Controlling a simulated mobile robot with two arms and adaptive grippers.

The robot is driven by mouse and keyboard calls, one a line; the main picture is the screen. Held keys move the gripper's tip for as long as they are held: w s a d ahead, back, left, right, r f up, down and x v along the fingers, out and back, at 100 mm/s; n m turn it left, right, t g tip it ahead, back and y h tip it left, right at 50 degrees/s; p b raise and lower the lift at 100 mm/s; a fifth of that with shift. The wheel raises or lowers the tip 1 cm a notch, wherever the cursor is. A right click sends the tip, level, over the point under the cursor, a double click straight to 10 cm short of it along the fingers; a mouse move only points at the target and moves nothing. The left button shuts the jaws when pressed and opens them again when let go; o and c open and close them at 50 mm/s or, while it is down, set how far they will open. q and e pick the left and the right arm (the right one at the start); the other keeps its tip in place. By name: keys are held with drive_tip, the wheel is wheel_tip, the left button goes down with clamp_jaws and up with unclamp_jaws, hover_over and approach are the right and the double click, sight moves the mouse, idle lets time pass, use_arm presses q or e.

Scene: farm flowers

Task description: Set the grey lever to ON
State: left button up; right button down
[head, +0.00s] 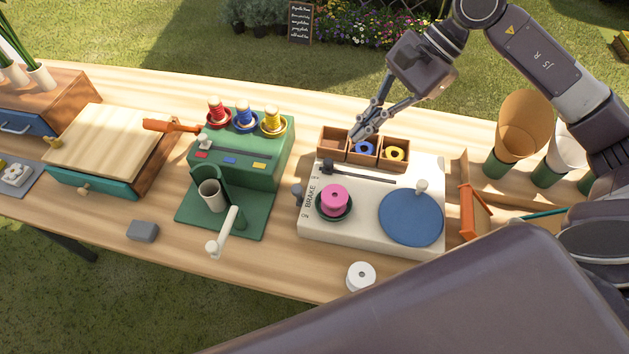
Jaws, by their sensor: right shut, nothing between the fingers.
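The white machine (372,232) lies on the table right of centre, with the word BRAKE along its left edge. A small grey lever (297,193) sticks out at that left edge beside the word. My right gripper (358,136) is shut and empty, pointing down-left over the wooden compartment box behind the machine, apart from the lever. My left gripper is out of view.
The machine bears a pink spool (335,198), a blue disc (411,218) and a dark slider (328,167). The compartment box (333,133) holds blue and yellow rings. A green spool machine (262,171) stands left. A white roll (361,277) lies in front.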

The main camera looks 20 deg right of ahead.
drive_tip(key=f, duration=0.1)
drive_tip(key=p, duration=0.3)
approach(299, 196)
drive_tip(key=f, duration=0.1)
drive_tip(key=w+d+f, duration=0.2)
drive_tip(key=shift+w+f, duration=0.25)
drive_tip(key=shift+f, duration=0.1)
drive_tip(key=a, duration=0.1)
drive_tip(key=a+p, duration=0.1)
drive_tip(key=a+f, duration=0.1)
drive_tip(key=shift+s+a, duration=0.1)
drive_tip(key=shift+s, duration=0.15)
drive_tip(key=shift+a+f+p, duration=0.2)
drive_tip(key=shift+a+p, duration=0.15)
drive_tip(key=shift+a, duration=0.05)
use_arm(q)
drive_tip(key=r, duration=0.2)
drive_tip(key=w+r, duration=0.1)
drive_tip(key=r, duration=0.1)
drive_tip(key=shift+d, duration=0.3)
